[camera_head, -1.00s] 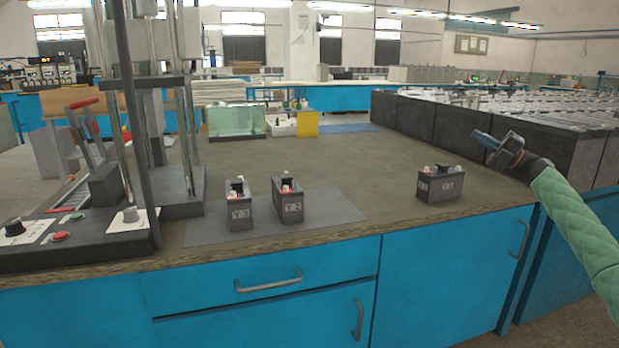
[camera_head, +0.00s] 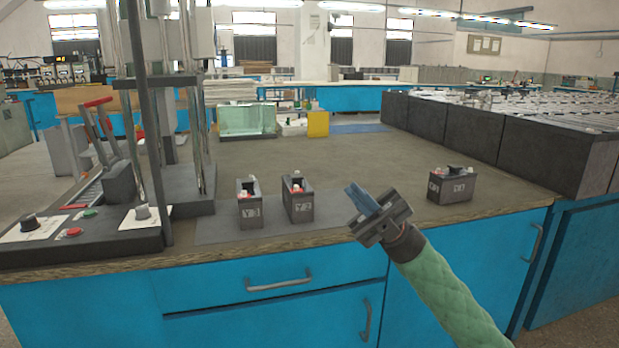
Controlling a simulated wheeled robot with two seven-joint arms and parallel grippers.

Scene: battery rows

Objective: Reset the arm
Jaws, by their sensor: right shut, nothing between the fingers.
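My right gripper (camera_head: 362,199) is in front of the bench's front edge, at the end of my green-sleeved right arm (camera_head: 447,291). Its blue fingers are together and hold nothing. Two dark battery blocks stand upright side by side on a grey mat (camera_head: 222,231): the left one (camera_head: 250,210) and the right one (camera_head: 299,207). A third dark block (camera_head: 452,187) stands on the bare bench top to the right of the gripper. The gripper appears apart from all three blocks. My left gripper is not in view.
The bench top (camera_head: 350,160) is clear behind the blocks. A press with metal columns (camera_head: 160,130) and a control panel (camera_head: 75,233) fills the left side. A glass tank (camera_head: 247,119) and a yellow box (camera_head: 318,124) stand at the back. Dark cabinets (camera_head: 470,130) line the right.

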